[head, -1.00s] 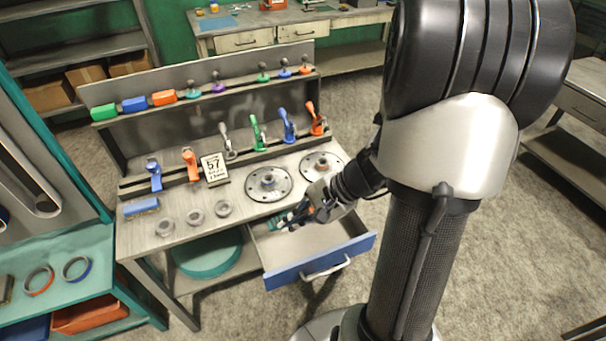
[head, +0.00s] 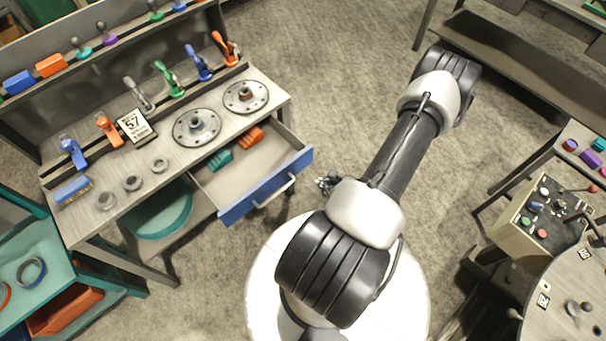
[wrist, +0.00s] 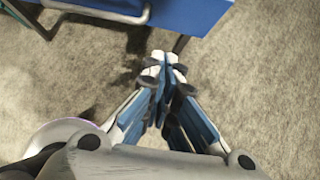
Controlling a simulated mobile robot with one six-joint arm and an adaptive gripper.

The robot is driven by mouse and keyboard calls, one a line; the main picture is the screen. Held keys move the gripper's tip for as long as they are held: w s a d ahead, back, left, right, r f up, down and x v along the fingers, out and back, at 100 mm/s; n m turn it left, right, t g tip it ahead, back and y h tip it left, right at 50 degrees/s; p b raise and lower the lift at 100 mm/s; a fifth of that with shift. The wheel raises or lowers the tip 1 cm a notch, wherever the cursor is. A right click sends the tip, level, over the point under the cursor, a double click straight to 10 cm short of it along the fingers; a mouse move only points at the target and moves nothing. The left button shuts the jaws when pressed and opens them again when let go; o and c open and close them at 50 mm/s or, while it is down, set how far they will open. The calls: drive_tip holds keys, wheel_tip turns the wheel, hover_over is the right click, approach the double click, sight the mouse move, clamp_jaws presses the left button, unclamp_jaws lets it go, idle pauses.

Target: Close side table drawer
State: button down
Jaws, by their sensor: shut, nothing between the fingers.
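The side table drawer (head: 266,186) has a blue front with a pale bar handle (head: 274,191) and is pulled open from under the grey table top. A teal piece (head: 219,160) and an orange piece (head: 250,136) lie inside it. My gripper (head: 326,183) is outside the drawer, just right of its front, partly hidden by my arm. In the wrist view my gripper (wrist: 166,62) is shut and empty, pointing over bare floor. The blue drawer front (wrist: 190,14) and its handle (wrist: 100,12) show at the top of that view, apart from the fingertips.
The table top (head: 165,185) carries two round flanged discs, several small rings, a brush and a sign reading 57. A teal shelf unit (head: 40,250) stands at the left. A machine with a round plate (head: 570,300) stands at the lower right. Bare floor lies beyond the drawer.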

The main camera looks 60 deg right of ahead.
drive_tip(key=b, duration=0.2)
approach(296, 173)
wheel_tip(296, 173, down, 3)
drive_tip(key=w, duration=0.3)
drive_tip(key=shift+d+r, duration=0.1)
drive_tip(key=shift+d, duration=0.2)
